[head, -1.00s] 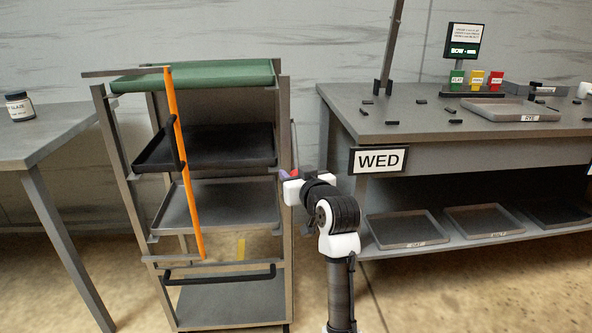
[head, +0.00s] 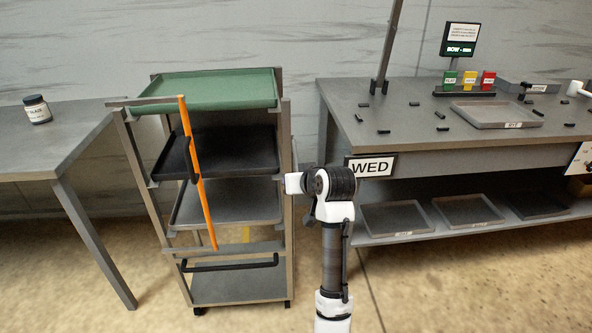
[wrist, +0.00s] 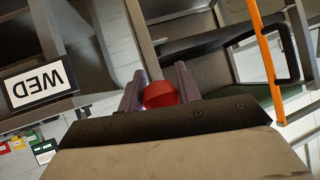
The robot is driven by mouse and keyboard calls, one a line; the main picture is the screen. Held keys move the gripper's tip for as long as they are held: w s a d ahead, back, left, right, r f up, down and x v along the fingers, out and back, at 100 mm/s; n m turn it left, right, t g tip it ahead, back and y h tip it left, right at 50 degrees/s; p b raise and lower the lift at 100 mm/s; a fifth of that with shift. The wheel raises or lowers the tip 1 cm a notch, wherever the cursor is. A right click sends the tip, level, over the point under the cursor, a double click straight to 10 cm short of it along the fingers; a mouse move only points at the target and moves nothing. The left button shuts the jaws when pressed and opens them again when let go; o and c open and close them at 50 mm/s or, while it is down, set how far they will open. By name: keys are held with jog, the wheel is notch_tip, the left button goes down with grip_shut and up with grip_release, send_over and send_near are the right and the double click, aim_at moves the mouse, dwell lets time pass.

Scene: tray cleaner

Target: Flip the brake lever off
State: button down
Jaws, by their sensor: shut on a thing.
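In the wrist view a red knob (wrist: 161,94) sits between the two purple-grey fingers of my gripper (wrist: 159,78), which is shut on it. The knob looks like the end of the brake lever; its shaft is hidden. The grey cart (head: 286,215) with shelves and an orange upright bar (head: 192,165) stands left of my arm in the head view. My arm's wrist is beside the cart's right front post. The fingers and the knob are hidden behind my wrist in the head view.
The cart carries a green top tray (head: 215,90), a black tray and a grey tray. A workbench (head: 440,150) with a "WED" sign (head: 370,166) stands close on the right. A table with a jar (head: 37,110) is at left. The front floor is clear.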

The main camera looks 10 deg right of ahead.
jog(key=shift+s+r+p, duration=0.1)
jog(key=shift+r+p, duration=0.25)
jog(key=shift+p, duration=0.15)
jog(key=c, duration=1)
grip_release()
jog(key=v, duration=1.3)
jog(key=shift+s+r+b, duration=0.2)
jog(key=shift+r+b, duration=0.2)
jog(key=shift+b, duration=0.05)
jog(key=shift+c, duration=0.4)
